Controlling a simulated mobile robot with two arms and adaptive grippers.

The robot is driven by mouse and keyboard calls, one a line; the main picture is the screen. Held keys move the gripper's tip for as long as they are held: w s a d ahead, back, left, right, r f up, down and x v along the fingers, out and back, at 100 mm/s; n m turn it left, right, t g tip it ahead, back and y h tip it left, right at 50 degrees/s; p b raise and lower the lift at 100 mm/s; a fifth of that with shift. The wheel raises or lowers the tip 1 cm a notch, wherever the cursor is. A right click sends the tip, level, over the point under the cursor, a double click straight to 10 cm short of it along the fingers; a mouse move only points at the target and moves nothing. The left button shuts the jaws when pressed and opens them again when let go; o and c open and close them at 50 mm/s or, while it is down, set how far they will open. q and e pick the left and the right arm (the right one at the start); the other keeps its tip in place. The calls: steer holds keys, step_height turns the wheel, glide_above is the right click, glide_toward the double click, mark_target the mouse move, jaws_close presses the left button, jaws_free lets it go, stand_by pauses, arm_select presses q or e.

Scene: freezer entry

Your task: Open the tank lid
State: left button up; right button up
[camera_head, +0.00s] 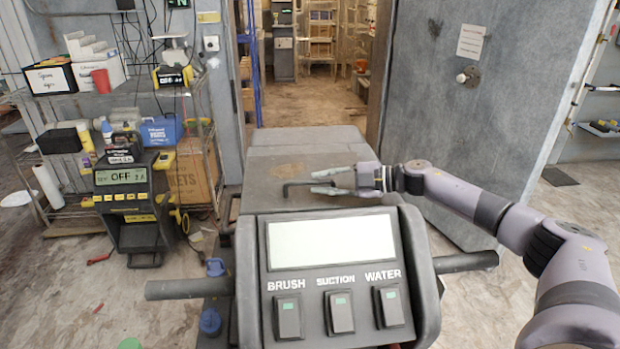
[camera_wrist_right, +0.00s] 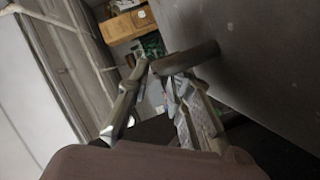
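The tank (camera_head: 305,145) is the dark grey body of the floor-cleaning machine, behind its control panel. Its lid lies flat and looks closed. A thin dark bent handle (camera_head: 293,186) stands on the lid top. My right gripper (camera_head: 322,182) reaches in from the right, low over the lid, with its fingertips at the handle's free end. In the right wrist view, the two fingers (camera_wrist_right: 154,72) are apart, and the dark handle bar (camera_wrist_right: 200,55) lies at their tips. Whether it touches a finger I cannot tell. My left gripper is not in view.
The control panel (camera_head: 333,240), with brush, suction and water switches, stands in front of the tank. A handlebar (camera_head: 465,262) sticks out to each side. A loaded shelf (camera_head: 75,205) and a charger reading OFF (camera_head: 125,195) are left. A large grey door (camera_head: 470,110) is right.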

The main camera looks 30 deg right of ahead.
mark_target(316, 182)
steer(key=shift+x, duration=1.85)
steer(key=shift+c, duration=0.5)
jaws_close()
